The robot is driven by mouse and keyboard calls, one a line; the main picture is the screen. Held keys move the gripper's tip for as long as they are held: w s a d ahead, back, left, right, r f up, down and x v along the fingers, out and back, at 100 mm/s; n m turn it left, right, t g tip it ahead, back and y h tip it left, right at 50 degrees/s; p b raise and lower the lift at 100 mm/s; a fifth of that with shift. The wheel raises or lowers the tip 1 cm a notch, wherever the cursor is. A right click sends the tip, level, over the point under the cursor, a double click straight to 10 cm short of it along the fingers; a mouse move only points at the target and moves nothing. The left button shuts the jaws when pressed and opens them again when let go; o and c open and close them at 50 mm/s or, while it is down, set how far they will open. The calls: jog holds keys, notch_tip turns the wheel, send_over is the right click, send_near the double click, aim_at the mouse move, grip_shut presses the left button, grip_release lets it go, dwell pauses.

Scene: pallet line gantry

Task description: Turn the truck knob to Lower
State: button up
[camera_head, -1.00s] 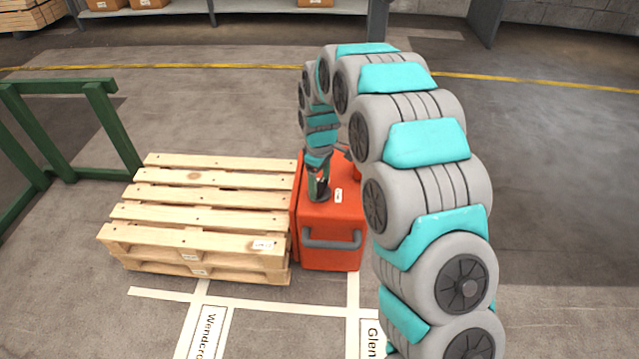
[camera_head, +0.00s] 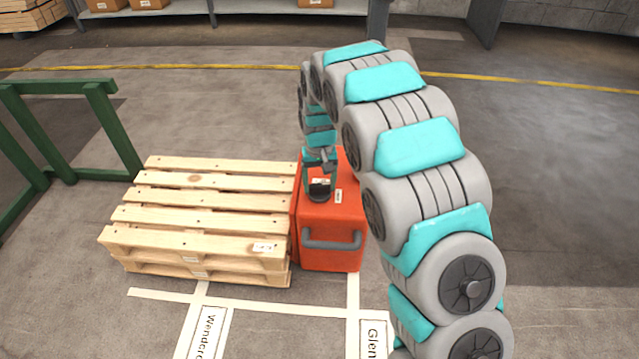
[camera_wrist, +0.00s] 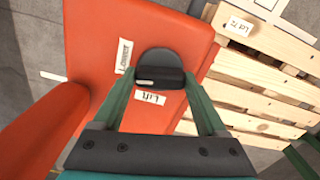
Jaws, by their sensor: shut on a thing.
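The orange truck (camera_head: 333,222) stands beside the pallet stack, with a dark round knob (camera_head: 318,196) on its top. In the wrist view the knob (camera_wrist: 160,62) has a raised black bar with a small pale mark at its left part. A "Lower" label (camera_wrist: 123,57) sits left of the knob and a "Lift" label (camera_wrist: 152,98) just below it. I cannot tell exactly which setting the knob points at. My gripper (camera_head: 319,186) reaches down from above with its green fingers on either side of the bar, shut on it. It also shows in the wrist view (camera_wrist: 160,79).
Stacked wooden pallets (camera_head: 200,215) stand directly left of the truck. A green rail (camera_head: 110,125) is at the far left. Floor labels (camera_head: 207,330) and white lines lie in front. Open floor extends right of my arm, and a shelf (camera_head: 260,8) stands behind.

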aim_at(319, 185)
jog(key=shift+m, duration=1.1)
jog(key=o, duration=1.3)
notch_tip(319, 185, up, 7)
jog(key=shift+r, duration=0.4)
